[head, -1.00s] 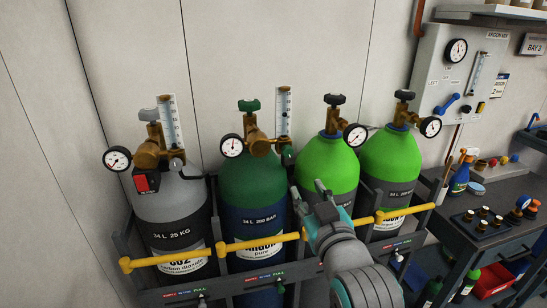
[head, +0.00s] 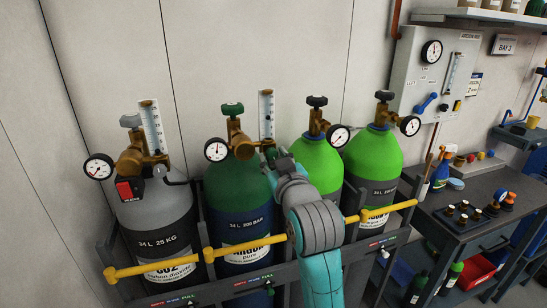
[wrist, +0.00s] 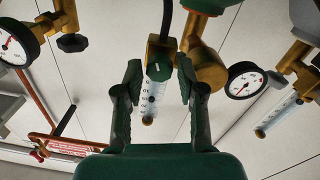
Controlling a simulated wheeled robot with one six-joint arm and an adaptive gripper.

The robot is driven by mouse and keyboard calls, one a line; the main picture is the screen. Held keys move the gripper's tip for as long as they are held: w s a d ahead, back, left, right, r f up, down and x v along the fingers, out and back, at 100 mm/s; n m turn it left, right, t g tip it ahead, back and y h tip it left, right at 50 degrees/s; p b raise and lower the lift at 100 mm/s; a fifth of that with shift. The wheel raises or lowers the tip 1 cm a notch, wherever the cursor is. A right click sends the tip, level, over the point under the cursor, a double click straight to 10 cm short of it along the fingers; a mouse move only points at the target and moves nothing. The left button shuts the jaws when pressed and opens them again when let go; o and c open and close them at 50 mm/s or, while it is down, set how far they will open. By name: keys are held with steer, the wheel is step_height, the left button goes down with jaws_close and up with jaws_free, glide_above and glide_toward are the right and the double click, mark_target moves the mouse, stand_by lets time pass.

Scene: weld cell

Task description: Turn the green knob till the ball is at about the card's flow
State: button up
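My gripper (wrist: 159,75) is open, with one finger on each side of the knob in the picture; I see no contact. In the head view my gripper is at the regulator of the dark green argon cylinder (head: 240,190), mostly hidden behind my wrist. The scaled tube (head: 266,114) stands upright there. A larger green handwheel (head: 232,109) tops this cylinder. I cannot make out the ball or the card's flow value.
A grey CO2 cylinder (head: 155,220) with its own scaled tube (head: 152,128) stands left. Bright green cylinders (head: 374,155) stand right. Round gauges (head: 216,150) stick out between them. A yellow bar (head: 246,246) crosses in front. A dark bench (head: 475,208) is at right.

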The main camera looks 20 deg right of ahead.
steer(key=shift+w, duration=0.45)
jaws_close()
steer(key=shift+m, duration=1.6)
jaws_free()
steer(key=shift+s, duration=0.15)
